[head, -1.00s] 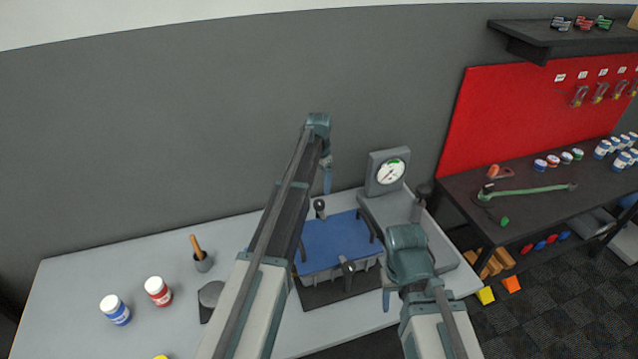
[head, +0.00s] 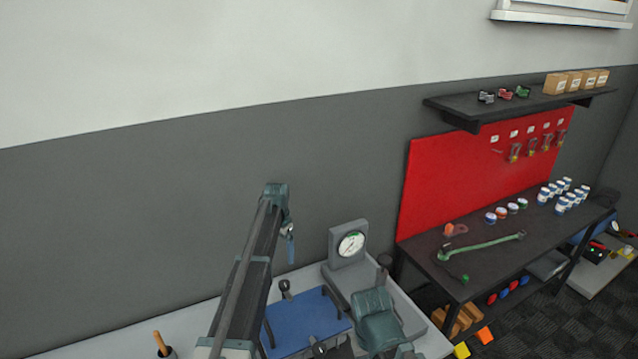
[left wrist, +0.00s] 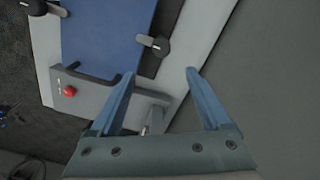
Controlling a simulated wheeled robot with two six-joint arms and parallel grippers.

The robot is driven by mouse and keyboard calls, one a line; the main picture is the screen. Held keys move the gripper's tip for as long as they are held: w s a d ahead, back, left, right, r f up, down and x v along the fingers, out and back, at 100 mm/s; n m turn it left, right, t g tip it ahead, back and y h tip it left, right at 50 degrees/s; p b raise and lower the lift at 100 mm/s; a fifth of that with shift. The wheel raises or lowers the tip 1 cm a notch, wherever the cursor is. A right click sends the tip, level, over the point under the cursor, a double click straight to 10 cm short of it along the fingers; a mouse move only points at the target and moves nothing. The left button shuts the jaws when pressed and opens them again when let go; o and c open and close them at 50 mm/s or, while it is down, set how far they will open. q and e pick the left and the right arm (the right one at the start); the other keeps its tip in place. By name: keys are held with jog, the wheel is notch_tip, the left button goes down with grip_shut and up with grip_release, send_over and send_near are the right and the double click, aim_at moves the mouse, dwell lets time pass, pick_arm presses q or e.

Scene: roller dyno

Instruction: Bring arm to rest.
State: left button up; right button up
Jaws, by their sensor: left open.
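My left arm reaches up and forward in the head view, with its gripper (head: 290,243) hanging at the far end above the back of the bench. In the left wrist view the two blue fingers (left wrist: 160,74) are apart with nothing between them. The roller dyno's blue plate (head: 305,325) lies below and to the right of my left gripper, with dark clamps at its edges. Its grey gauge (head: 351,244) stands behind. The blue plate also shows in the left wrist view (left wrist: 103,35), beyond the fingers. My right arm is over the dyno's right side; its gripper does not show.
A wooden-handled tool in a dark cup (head: 161,345) stands at lower left. The grey wall is behind.

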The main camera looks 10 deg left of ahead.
pick_arm(q)
jog(key=s+d+f+b, duration=0.5)
jog(key=s, duration=0.7)
jog(key=s+d+f+n+b, duration=0.1)
jog(key=s+d+f+b, duration=0.3)
jog(key=s, duration=0.8)
jog(key=s+d+f+n+y+b, duration=0.1)
jog(key=s+d+f+b, duration=0.4)
jog(key=s+d, duration=0.3)
jog(key=s, duration=0.4)
jog(key=shift+f+b, duration=0.3)
jog(key=shift+f, duration=0.1)
